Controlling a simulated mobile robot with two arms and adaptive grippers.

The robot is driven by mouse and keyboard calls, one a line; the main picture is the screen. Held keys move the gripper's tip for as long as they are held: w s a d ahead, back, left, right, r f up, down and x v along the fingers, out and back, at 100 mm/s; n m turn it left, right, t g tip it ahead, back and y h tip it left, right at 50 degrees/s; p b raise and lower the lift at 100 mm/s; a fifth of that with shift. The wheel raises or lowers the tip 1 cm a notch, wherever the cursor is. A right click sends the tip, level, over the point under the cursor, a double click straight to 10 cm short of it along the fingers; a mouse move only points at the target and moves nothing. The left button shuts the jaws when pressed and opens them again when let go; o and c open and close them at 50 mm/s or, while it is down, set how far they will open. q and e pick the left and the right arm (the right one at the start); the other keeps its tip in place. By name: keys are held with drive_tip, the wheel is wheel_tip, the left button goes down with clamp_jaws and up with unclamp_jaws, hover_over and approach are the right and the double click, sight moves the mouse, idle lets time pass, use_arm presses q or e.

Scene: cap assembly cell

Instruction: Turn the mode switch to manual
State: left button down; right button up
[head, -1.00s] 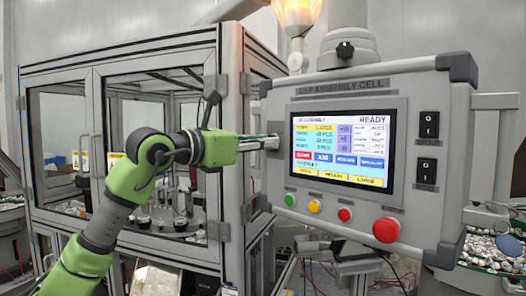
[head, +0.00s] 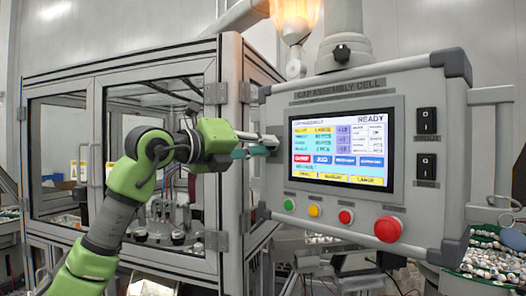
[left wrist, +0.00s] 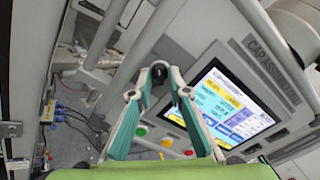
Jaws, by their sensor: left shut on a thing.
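The control panel (head: 420,85) of the cap assembly cell faces me, with a lit screen (head: 340,143) reading READY. My left gripper (head: 270,145) reaches in from the left to the panel's left edge, beside the screen. In the left wrist view its two teal-and-grey fingers (left wrist: 159,78) close around a small dark knob (left wrist: 159,71), which I take to be the mode switch. The fingertips cover most of it and its pointer and label cannot be read. My right gripper is not in view.
Below the screen are green, yellow and red buttons and a large red mushroom button (head: 388,229). Two black rocker switches (head: 427,121) are at the right. Another black knob (head: 342,52) is above the panel. The framed glass enclosure (head: 150,72) stands behind my left arm.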

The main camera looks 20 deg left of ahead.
use_arm(q)
drive_tip(key=shift+n, duration=0.5)
drive_tip(key=c, duration=1.9)
unclamp_jaws()
drive_tip(key=shift+a, duration=0.1)
drive_tip(key=v, duration=1.2)
